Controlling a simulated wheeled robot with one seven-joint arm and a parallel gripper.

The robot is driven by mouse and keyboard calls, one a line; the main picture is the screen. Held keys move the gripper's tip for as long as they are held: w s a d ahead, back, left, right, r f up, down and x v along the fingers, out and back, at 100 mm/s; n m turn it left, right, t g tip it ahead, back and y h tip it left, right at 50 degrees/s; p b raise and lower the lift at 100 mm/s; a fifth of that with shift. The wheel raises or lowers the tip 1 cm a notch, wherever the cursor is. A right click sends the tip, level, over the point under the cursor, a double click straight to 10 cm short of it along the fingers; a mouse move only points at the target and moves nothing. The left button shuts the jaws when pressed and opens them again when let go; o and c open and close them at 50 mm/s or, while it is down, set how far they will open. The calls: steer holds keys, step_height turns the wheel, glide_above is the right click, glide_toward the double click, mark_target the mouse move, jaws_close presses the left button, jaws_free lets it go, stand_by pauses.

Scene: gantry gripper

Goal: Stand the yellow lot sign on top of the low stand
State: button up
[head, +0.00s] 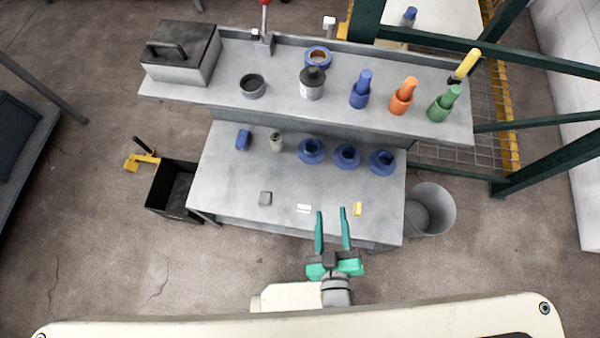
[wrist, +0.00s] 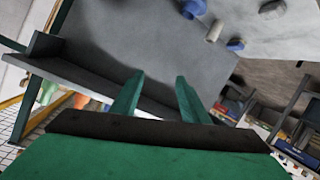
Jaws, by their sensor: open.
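A small yellow piece, which looks like the lot sign (head: 357,209), is near the front right edge of the grey lower table in the head view. A small dark grey block, possibly the low stand (head: 265,198), is on the same table further left. My gripper (head: 332,212) is open and empty at the table's front edge, just left of the yellow piece and apart from it. Its two green fingers also show in the wrist view (wrist: 158,80), with nothing between them. I cannot make out the yellow piece in the wrist view.
A white label (head: 304,208) lies near the front. The raised shelf (head: 215,90) holds bottles and a toolbox. A bin (head: 430,210) stands right.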

steer(key=s+a+r+m+t+y, duration=0.1)
steer(key=s+a+r+m, duration=0.2)
steer(key=a, duration=0.6)
step_height(320, 180, up, 2)
steer(key=s, duration=0.2)
steer(key=shift+s+a+r+m, duration=0.2)
steer(key=shift+s+m, duration=0.1)
steer(key=shift+s, duration=0.1)
steer(key=shift+c, duration=0.2)
steer(key=shift+c, duration=1)
